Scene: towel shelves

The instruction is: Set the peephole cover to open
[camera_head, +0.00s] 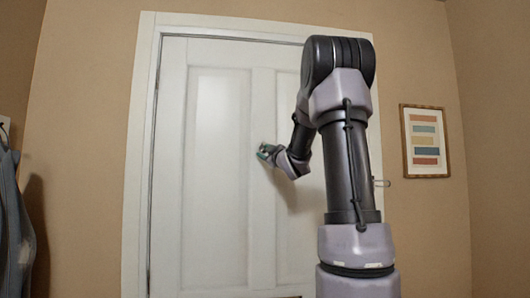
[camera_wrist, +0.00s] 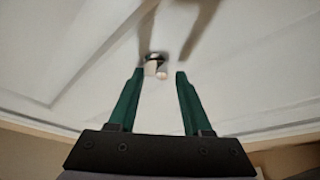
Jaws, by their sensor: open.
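The peephole cover (camera_wrist: 155,65) shows in the wrist view as a small piece with a dark top part and a pale lower part on the white door. It lies just beyond and between the fingertips, with no clear contact. I cannot tell whether the cover is open or shut. My gripper (camera_wrist: 159,73) has two green fingers spread apart with nothing between them. In the head view my gripper (camera_head: 265,152) is close to the middle of the door (camera_head: 220,170) and hides the peephole cover there.
A metal door handle (camera_head: 381,183) sticks out at the door's right side, behind my arm. A framed picture (camera_head: 425,141) hangs on the right wall. Blue-grey cloth (camera_head: 12,220) hangs at the far left. The door's left panel is clear.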

